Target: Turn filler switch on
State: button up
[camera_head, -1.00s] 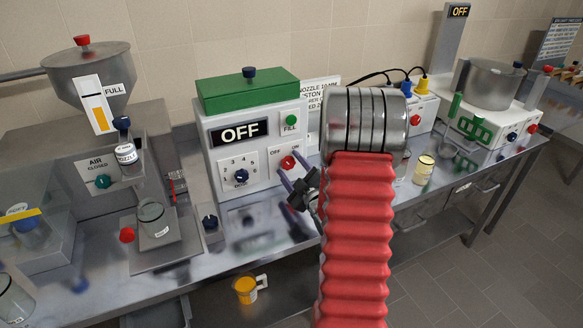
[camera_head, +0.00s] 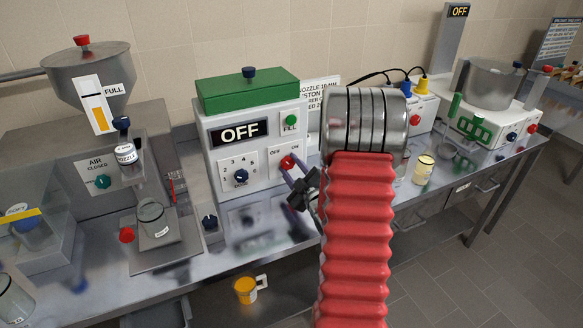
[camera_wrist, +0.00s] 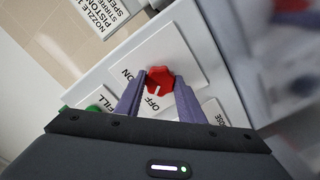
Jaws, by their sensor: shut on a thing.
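The filler (camera_head: 256,172) is a white box with a green top, and its display (camera_head: 239,132) reads OFF. Its red switch knob (camera_head: 287,162) sits on a plate marked OFF and ON on the front face. In the wrist view the red knob (camera_wrist: 160,79) lies between my fingertips, with its white pointer line toward the OFF label. My gripper (camera_wrist: 159,86) is shut on the knob, one purple finger on each side. In the head view my gripper (camera_head: 289,172) reaches the knob from the lower right, and my arm hides part of the bench behind it.
A green FILL button (camera_head: 291,119) and a blue dose dial (camera_head: 241,176) are on the same face. A hopper (camera_head: 88,75) and a glass jar on a stand (camera_head: 152,217) are at left. A pot (camera_head: 490,80) stands on the right unit.

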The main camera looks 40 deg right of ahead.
jog(key=shift+a+f+m, duration=0.1)
jog(key=shift+m, duration=0.2)
jog(key=m, duration=0.9)
jog(key=shift+m, duration=2.1)
jog(key=o, duration=1)
jog(key=shift+o, duration=0.2)
jog(key=shift+s, duration=0.1)
